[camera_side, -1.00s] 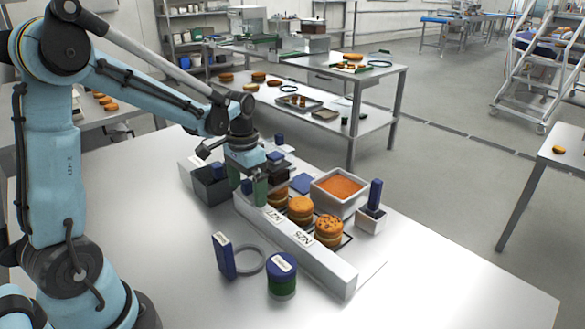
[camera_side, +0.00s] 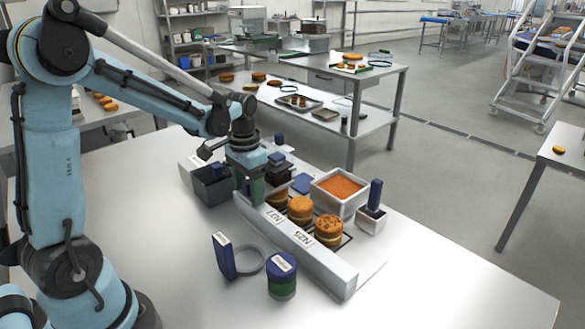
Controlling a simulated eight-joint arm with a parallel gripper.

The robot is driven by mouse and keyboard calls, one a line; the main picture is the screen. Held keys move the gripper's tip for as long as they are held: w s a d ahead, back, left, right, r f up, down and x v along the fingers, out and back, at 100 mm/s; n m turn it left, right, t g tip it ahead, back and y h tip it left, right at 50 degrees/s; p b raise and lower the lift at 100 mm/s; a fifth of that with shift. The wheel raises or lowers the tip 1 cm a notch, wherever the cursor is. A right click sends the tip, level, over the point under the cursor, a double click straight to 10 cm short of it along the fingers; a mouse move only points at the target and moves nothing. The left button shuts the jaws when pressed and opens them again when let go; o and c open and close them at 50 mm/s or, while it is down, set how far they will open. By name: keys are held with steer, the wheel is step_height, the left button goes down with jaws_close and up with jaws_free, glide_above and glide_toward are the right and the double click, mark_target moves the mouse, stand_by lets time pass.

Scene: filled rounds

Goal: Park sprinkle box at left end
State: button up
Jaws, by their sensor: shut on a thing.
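A square, pale grey box full of orange grains (camera_side: 359,201), which looks like the sprinkle box, stands behind the row of filled rounds at the right. My gripper (camera_side: 252,195) has green fingers and is low at the left end of the row, well apart from that box. It is shut on a small dark blue thing (camera_side: 246,187), mostly hidden by the fingers. Filled rounds (camera_side: 300,209) stand on a dark rack behind a long pale bar with labels (camera_side: 315,263). Another round (camera_side: 328,229) is at the right.
A dark grey open bin (camera_side: 210,188) is left of my gripper. A small white box with a blue upright piece (camera_side: 370,220) stands at the right. A blue block (camera_side: 224,256), a grey ring and a green jar with blue lid (camera_side: 282,277) stand in front. The table's front right is clear.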

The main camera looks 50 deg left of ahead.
mark_target(333, 264)
steer(key=shift+d, duration=12.95)
steer(key=o, duration=1)
steer(key=shift+c, duration=0.2)
step_height(333, 264, up, 7)
steer(key=s+a+t, duration=0.3)
steer(key=a, duration=0.4)
steer(key=s+a+t, duration=0.4)
steer(key=a, duration=0.4)
steer(key=shift+r, duration=0.15)
